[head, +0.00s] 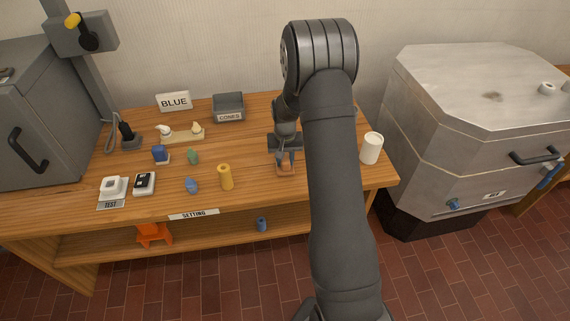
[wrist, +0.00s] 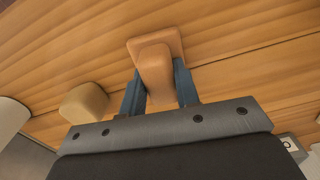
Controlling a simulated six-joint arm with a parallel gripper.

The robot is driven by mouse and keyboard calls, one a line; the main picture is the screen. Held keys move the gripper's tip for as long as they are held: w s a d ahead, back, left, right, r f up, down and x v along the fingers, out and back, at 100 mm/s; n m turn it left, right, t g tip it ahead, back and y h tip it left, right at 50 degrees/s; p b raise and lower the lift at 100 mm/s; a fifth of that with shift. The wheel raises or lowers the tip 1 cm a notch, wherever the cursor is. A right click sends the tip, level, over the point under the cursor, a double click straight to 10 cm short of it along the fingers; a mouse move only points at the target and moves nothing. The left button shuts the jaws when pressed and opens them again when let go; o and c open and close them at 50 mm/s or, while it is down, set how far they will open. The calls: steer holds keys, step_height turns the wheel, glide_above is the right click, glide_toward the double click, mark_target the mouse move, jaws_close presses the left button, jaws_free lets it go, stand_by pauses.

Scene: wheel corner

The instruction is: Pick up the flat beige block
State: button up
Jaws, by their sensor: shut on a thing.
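My gripper (head: 286,160) points down over the right part of the wooden table. In the wrist view its blue fingers (wrist: 160,92) are shut on an orange-tan piece (wrist: 155,62), which has a wide flat squarish end and a narrower part between the fingers. The piece also shows in the head view (head: 286,172), at or just above the tabletop; I cannot tell which. A beige block (wrist: 84,103) with rounded edges stands apart, left of the fingers in the wrist view. I do not see it in the head view, where my arm covers part of the table.
A white cylinder (head: 371,148) stands near the table's right end. A grey bin marked CONES (head: 228,108) stands at the back. A yellow cylinder (head: 226,177), blue piece (head: 191,186) and green piece (head: 193,157) stand to the left. The table (head: 255,185) is bare between the yellow cylinder and my gripper.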

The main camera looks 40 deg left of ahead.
mark_target(287, 157)
steer(key=shift+r, duration=0.45)
steer(key=r, duration=0.3)
steer(key=shift+w+d+r, duration=0.15)
steer(key=shift+d+r, duration=0.15)
steer(key=shift+r, duration=0.1)
steer(key=w+d+r, duration=0.2)
steer(key=d+r, duration=0.4)
steer(key=d, duration=0.5)
steer(key=shift+w+r, duration=0.15)
steer(key=shift+a, duration=0.1)
steer(key=o, duration=0.4)
steer(key=shift+c, duration=1.2)
steer(key=shift+w+a+f, duration=0.65)
steer(key=shift+w+f, duration=0.2)
steer(key=shift+w, duration=0.4)
steer(key=shift+w+a+f, duration=0.6)
steer(key=shift+w+f, duration=0.2)
steer(key=shift+w, duration=0.45)
steer(key=shift+w+a+f, duration=0.65)
steer(key=shift+w+f, duration=0.2)
steer(key=shift+w, duration=0.4)
